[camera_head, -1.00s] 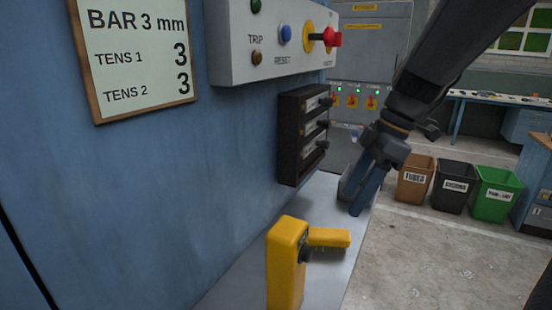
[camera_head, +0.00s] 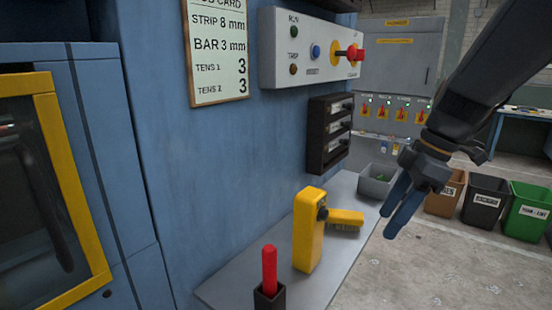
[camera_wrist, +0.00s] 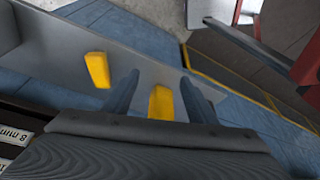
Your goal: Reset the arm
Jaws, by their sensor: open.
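My arm comes in from the upper right in the head view. My gripper (camera_head: 403,208) points down and left, to the right of the grey shelf (camera_head: 225,291), with its blue fingers apart and nothing between them. In the wrist view my gripper (camera_wrist: 160,92) shows two separated fingers. A yellow upright block (camera_head: 308,232) and a yellow-handled brush (camera_head: 345,217) are on the shelf, left of the gripper. In the wrist view one yellow thing appears beyond the gap between the fingers and another lies to the left.
A red-handled tool (camera_head: 269,270) stands in a dark holder at the shelf's near end. A grey bin (camera_head: 378,182) is at the far end. The control panel (camera_head: 310,50) and dark rack (camera_head: 328,133) project from the blue wall. Brown, black and green bins stand right; floor is open.

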